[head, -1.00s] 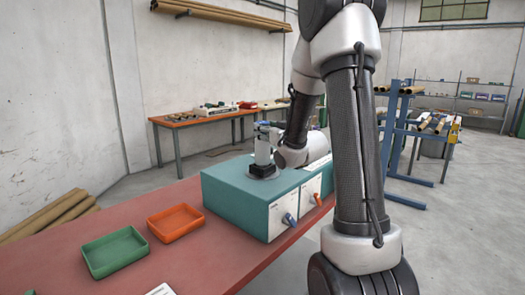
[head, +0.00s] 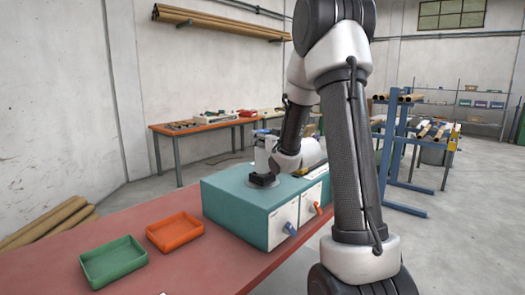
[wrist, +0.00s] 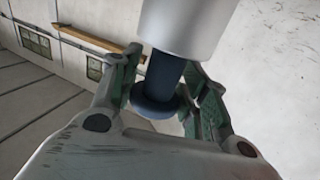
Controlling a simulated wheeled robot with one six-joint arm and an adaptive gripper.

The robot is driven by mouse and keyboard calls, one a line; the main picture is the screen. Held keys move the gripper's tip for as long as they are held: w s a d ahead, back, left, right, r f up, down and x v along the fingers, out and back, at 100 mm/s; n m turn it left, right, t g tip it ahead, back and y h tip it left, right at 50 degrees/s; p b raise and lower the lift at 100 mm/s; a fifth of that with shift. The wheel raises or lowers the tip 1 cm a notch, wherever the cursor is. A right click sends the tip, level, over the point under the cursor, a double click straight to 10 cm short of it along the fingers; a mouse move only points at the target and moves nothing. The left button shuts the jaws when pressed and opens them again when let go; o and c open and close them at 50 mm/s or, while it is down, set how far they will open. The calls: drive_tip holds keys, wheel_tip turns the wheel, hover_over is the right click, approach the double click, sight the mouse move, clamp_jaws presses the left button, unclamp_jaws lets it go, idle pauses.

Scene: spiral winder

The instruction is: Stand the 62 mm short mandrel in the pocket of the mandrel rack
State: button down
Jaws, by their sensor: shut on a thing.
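The mandrel is a pale silver cylinder (head: 263,153) with a blue top, upright over a black seat (head: 262,181) on top of the teal machine (head: 232,196). I cannot tell whether it touches the seat. In the wrist view the silver body (wrist: 187,25) and its dark blue neck and flange (wrist: 157,95) show large. My gripper (wrist: 160,78) is shut around the blue neck, one green-padded finger on each side. In the head view my wrist reaches the mandrel from the right and the fingers are hard to make out. I cannot pick out the rack pocket.
An orange tray (head: 174,243) and a green tray (head: 113,277) stand on the red table (head: 199,270), left of the machine. The machine front has blue and orange knobs. A blue stand (head: 392,145) with tubes is at right. An orange-topped bench (head: 200,127) stands behind.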

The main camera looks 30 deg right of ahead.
wheel_tip(320, 180, up, 15)
idle(0.8)
drive_tip(key=shift+s, duration=0.1)
idle(1.0)
